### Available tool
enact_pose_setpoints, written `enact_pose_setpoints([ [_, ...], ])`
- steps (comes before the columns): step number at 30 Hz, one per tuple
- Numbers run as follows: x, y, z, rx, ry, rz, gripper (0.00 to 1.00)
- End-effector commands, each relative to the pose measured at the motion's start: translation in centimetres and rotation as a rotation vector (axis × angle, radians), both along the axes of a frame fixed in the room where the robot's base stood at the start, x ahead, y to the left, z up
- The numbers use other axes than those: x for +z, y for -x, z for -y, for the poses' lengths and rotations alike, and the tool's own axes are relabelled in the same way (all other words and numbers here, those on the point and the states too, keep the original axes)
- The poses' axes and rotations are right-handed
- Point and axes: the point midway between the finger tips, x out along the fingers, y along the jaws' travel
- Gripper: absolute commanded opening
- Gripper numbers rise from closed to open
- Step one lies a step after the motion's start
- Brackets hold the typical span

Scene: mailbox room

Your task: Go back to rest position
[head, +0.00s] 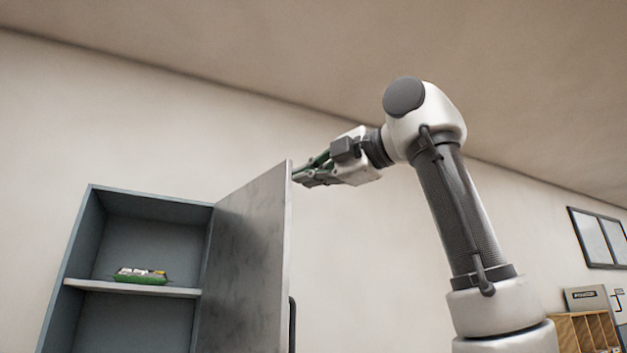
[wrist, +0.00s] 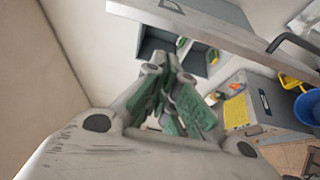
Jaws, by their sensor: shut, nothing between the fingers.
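My gripper (head: 312,172) is raised at the top edge of the open cabinet door (head: 245,262) in the head view. The door's edge hides part of the fingertips there, and I cannot tell whether they touch it. In the wrist view my gripper (wrist: 169,62) has its green-padded fingers closed together with nothing between them. The door (wrist: 225,28) crosses the top of that view, with a dark handle at its right.
The grey-blue wall cabinet (head: 75,250) stands open, with a green packet (head: 142,276) on its shelf. The wrist view shows a grey cabinet (wrist: 275,98) with a yellow item and a blue bin (wrist: 308,106) below. A wooden pigeonhole rack (head: 585,332) is at far right.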

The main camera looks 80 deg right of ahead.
Motion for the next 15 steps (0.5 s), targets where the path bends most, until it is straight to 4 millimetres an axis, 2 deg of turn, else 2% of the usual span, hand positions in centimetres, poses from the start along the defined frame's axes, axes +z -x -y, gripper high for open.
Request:
enact_pose_setpoints([
  [11, 0.00, -0.13, -0.31, 0.001, -0.008, 0.005, 0.00],
  [15, 0.50, -0.35, -0.53, 0.016, -0.120, 0.101, 0.00],
])
